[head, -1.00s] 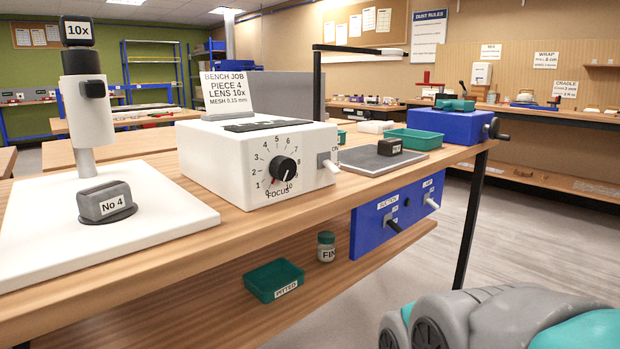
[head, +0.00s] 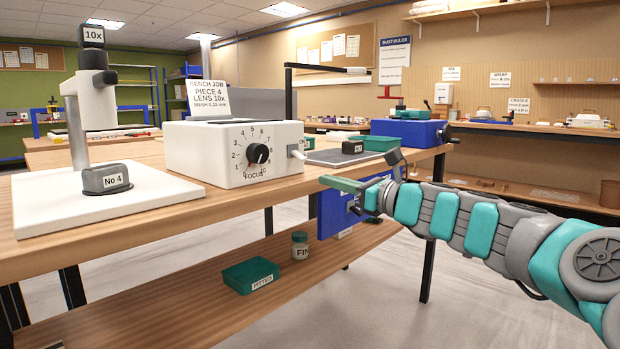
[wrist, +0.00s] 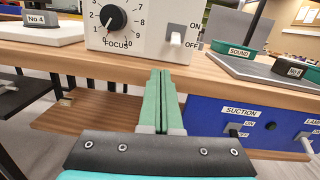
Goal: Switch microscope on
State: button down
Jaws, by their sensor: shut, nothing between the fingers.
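The microscope stand (head: 88,100) with its 10x head is at the left of the bench, on a white base holding the grey No 4 piece (head: 106,178). Beside it is a white control box (head: 205,155) with a black focus dial (head: 257,153). A pale switch lever (wrist: 176,39) is right of the dial, with ON above and OFF below; it appears nearer OFF. It also shows in the head view (head: 298,153). My gripper (wrist: 160,75) has its green fingers together and empty, in front of the bench edge, below and apart from the switch.
A blue panel (wrist: 215,118) with suction and lamp switches hangs under the bench to the right. A green tray (head: 250,275) and a jar (head: 300,245) stand on the lower shelf. Floor in front is clear.

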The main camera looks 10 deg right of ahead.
jog(key=shift+w+d+r+m+t, duration=0.1)
jog(key=shift+w+d+m+t, duration=0.15)
jog(key=shift+d, duration=0.3)
jog(key=shift+d+r+m+t, duration=0.1)
jog(key=shift+d+m+t, duration=0.05)
jog(key=shift+d+m, duration=0.3)
jog(key=shift+w, duration=0.1)
send_near(293, 161)
jog(key=x, duration=0.4)
jog(key=shift+w+a+b, duration=0.45)
jog(key=shift+a, duration=0.05)
jog(key=shift+p, duration=0.4)
jog(key=shift+d+r+p, duration=0.1)
jog(key=shift+p, duration=0.3)
